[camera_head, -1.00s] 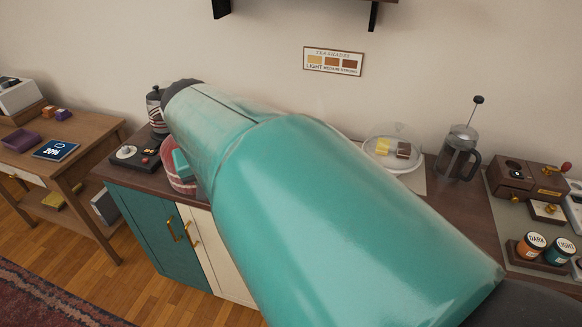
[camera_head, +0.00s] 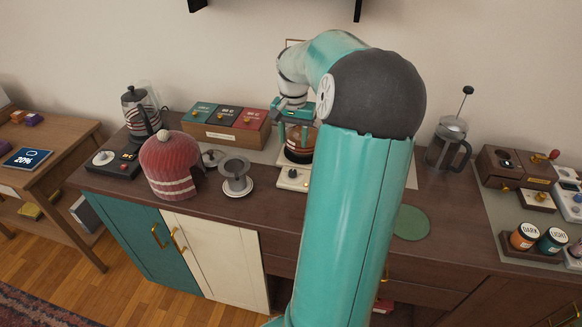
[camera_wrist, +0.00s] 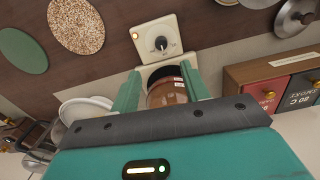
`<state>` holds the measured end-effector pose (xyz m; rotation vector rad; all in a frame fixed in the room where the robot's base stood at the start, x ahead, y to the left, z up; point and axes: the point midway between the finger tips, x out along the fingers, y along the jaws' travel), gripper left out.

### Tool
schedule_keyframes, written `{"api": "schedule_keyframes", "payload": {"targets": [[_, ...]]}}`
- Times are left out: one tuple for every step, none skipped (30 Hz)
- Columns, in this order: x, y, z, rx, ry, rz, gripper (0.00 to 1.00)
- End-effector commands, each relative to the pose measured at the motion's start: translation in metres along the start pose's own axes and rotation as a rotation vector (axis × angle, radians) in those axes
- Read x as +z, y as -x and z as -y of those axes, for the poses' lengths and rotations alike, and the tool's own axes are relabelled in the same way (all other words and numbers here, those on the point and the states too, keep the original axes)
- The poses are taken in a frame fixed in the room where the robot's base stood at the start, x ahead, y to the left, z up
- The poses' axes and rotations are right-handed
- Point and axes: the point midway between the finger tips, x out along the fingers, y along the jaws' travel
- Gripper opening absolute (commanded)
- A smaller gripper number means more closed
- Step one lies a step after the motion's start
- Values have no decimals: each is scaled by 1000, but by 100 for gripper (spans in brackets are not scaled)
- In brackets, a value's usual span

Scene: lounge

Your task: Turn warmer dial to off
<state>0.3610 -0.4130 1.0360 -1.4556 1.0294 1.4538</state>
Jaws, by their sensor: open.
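The warmer is a cream box (camera_wrist: 150,45) at the top centre of the wrist view. The dial's exact setting is too small to read. In the head view the warmer's front (camera_head: 292,179) shows just left of my arm. A glass pot with brown liquid (camera_wrist: 167,92) sits behind the dial; it also shows in the head view (camera_head: 299,150). My gripper (camera_wrist: 160,82) is open, its teal fingers either side of the pot in the picture, above the warmer (camera_head: 293,122). Contact cannot be told.
A wooden tea box (camera_head: 222,135) with coloured compartments stands left of the warmer. A red knitted cosy (camera_head: 170,165), a grey cup-shaped piece (camera_head: 236,175) and a black hotplate (camera_head: 115,162) are farther left. A French press (camera_head: 449,145) and green round mat (camera_head: 411,222) are to the right.

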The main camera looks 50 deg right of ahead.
Motion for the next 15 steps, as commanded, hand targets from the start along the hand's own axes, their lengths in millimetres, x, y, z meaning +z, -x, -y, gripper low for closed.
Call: {"api": "schedule_keyframes", "payload": {"targets": [[1,-10,0,0,2,4,46],[1,-16,0,0,1,6,46],[0,-24,1,0,1,6,46],[0,-29,1,0,2,5,46],[0,-36,2,0,3,6,46],[0,-44,2,-1,2,6,46],[0,-50,2,0,2,5,46],[0,-56,2,0,2,5,46],[0,-64,3,-1,4,6,46],[0,-70,3,-1,4,5,46],[-1,-76,4,-1,3,5,46],[-1,-83,4,0,4,5,46],[-2,-88,4,-1,3,5,46],[-2,-94,4,-2,2,5,46],[-2,-100,4,-1,4,4,46]]}}
